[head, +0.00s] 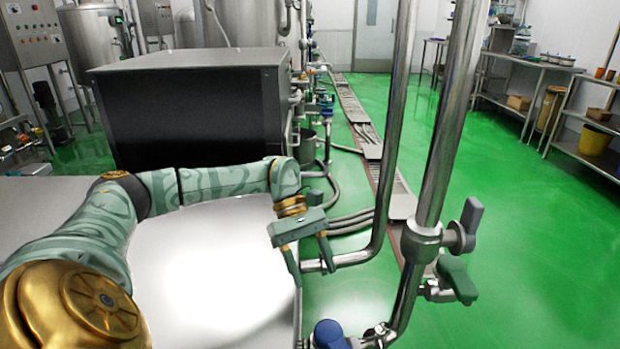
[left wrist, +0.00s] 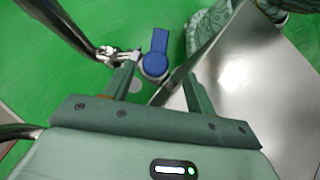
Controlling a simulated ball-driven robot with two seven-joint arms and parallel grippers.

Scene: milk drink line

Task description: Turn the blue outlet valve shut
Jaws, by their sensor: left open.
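The blue outlet valve (head: 328,335) shows at the bottom edge of the head view, on steel piping beside the steel table; its lower part is cut off. In the left wrist view, the blue valve handle (left wrist: 159,42) points up the picture from a round blue hub. My left gripper (head: 315,274) is open and empty, above the valve in the head view. In the left wrist view the valve appears between and beyond the fingertips of my left gripper (left wrist: 160,70). I see no contact with it. My right gripper is not in view.
The steel table (head: 215,265) lies under my left arm. Tall steel pipes (head: 440,150) rise just right of my gripper, with a grey-handled valve (head: 470,220) and a dark green handle (head: 457,280). A dark cabinet (head: 190,110) stands behind. Green floor is open at right.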

